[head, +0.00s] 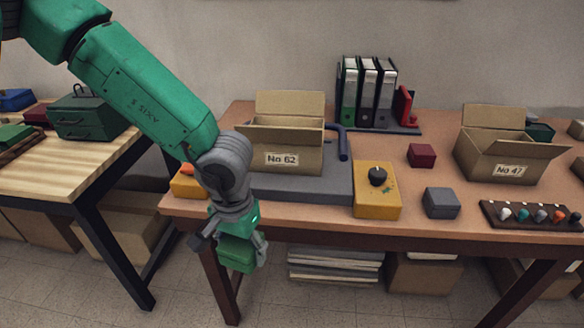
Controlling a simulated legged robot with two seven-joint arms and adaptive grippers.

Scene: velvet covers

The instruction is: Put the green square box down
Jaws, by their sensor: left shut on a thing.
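My left gripper (238,246) comes in from the upper left on a green arm. It points down in front of the table's front edge, near the left corner. It is shut on the green square box (236,255), which hangs below the table top level. The fingers hide part of the box. The brown table (300,222) stands behind it. My right gripper is not in view.
On the table are an open carton No 62 (283,160), a yellow box (376,203), a grey box (441,203), a dark red box (422,155), binders (366,95) and carton No 47 (505,168). A wooden table (75,165) stands left.

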